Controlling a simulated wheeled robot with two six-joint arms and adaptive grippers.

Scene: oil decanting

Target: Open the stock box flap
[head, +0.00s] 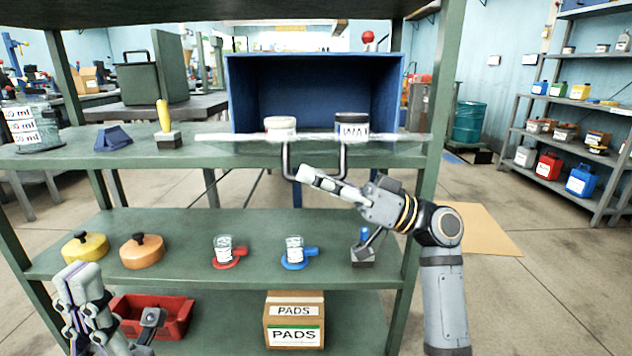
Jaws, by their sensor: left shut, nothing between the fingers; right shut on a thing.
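The stock box (241,95) is a blue open-fronted box on the upper green shelf, with a dark inside. A clear flap shows as a pale strip (225,137) across its front, wider than the box. I cannot tell its exact tilt. A dark U-shaped handle (344,160) hangs below the strip. My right gripper (305,173) is shut on the handle near its lower left corner. A white-lidded jar (280,126) and a black-lidded jar (351,127) show at the strip, partly hidden. My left gripper (80,272) is shut and empty, low at the left.
On the upper shelf stand a yellow-handled tool (163,118), a blue wedge (112,137) and stacked containers (35,125). The middle shelf holds lids (142,251) and small jars (294,249). Below are a red bin (172,316) and a PADS carton (294,320). Green posts flank the shelves.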

